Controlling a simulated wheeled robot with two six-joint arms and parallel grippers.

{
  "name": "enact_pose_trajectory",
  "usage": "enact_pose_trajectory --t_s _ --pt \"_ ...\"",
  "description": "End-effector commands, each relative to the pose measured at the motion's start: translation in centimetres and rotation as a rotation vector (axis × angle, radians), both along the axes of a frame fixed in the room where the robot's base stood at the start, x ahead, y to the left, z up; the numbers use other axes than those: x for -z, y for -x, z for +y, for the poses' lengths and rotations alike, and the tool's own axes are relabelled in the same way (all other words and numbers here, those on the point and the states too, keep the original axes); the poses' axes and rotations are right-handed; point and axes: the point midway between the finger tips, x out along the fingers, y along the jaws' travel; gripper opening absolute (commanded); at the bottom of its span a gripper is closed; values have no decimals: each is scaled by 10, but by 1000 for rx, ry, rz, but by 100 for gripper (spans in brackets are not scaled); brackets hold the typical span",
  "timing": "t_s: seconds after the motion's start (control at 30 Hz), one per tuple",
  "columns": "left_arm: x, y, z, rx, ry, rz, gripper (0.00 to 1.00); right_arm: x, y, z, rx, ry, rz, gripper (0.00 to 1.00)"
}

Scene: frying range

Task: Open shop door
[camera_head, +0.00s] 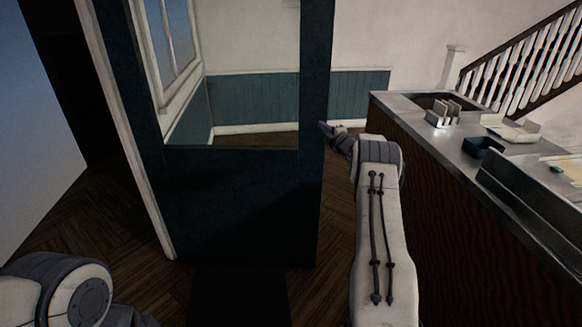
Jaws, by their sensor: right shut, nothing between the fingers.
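The shop door (235,210) is a dark blue-green panel with a large window in its upper part. It stands in front of me, at an angle to the pale frame or wall at the left. My right gripper (326,128) is at the door's right edge, with its fingers shut and nothing visible in them. I cannot tell whether it touches the door. No handle shows. My left arm shows at the lower left corner; its gripper is out of the picture.
A steel-topped counter (405,107) with a dark wood front runs along the right, holding a small rack (443,115) and a dark tray (483,146). A white-railed staircase (525,75) rises behind. Wood floor (335,240) shows between door and counter.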

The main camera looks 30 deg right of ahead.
Motion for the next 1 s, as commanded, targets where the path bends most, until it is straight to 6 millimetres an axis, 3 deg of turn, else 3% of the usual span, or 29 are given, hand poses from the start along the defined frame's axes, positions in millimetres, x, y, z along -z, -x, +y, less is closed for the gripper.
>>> enact_pose_trajectory --t_s 0.23,0.43,0.7,1.0 --pt "5 0 0 0 0 0 0 1 7 5 1 0 1 0" --pt "18 0 0 0 0 0 0 2 27 16 6 -2 0 0" --pt "34 0 0 0 0 0 0 3 87 3 8 -1 1 0" --pt "40 0 0 0 0 0 0 1 121 -4 4 0 0 0"
